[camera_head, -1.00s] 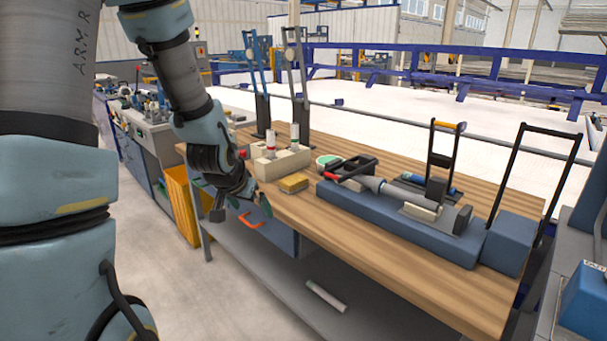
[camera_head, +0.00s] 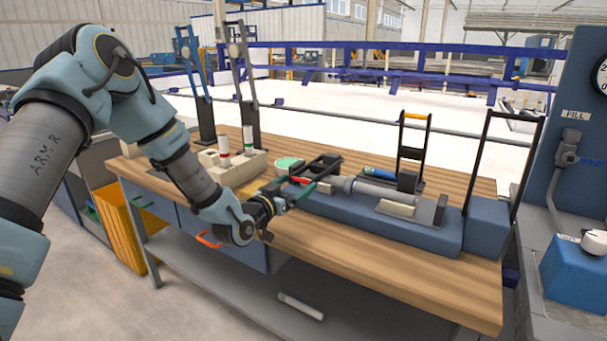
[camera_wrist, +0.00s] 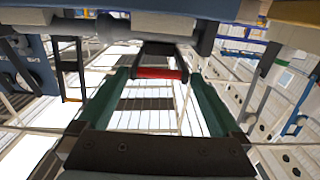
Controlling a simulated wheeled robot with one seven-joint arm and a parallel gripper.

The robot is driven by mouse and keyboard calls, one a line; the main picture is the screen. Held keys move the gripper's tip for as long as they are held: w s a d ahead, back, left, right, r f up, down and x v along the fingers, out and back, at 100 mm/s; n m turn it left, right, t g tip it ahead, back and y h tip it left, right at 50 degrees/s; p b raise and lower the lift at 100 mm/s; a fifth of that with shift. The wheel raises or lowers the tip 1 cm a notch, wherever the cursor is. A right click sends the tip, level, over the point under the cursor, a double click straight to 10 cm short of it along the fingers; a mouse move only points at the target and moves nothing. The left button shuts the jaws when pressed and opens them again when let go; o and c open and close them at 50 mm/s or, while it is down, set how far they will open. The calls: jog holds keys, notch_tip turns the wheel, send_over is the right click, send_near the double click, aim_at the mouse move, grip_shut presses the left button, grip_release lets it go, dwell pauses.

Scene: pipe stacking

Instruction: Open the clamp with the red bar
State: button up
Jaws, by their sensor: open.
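The clamp (camera_head: 325,163) is a dark frame at the left end of the long blue block on the bench, by a grey pipe. Its red bar (camera_head: 299,180) faces my gripper. My gripper (camera_head: 302,187) is open, with dark green fingers, at the red bar. In the wrist view the red bar (camera_wrist: 160,73) lies crosswise between the fingertips of my gripper (camera_wrist: 159,78), with gaps on both sides. I cannot tell if it is fully between the fingers or just beyond the tips. Part of the clamp is hidden behind the gripper.
The grey pipe (camera_head: 370,191) rests along the blue block (camera_head: 405,231). The bench front (camera_head: 380,265) is clear.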

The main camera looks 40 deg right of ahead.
aim_at(318, 170)
jog(key=p+x, duration=0.1)
jog(key=x, duration=0.5)
jog(key=shift+r, duration=0.1)
grip_shut()
dwell(0.7)
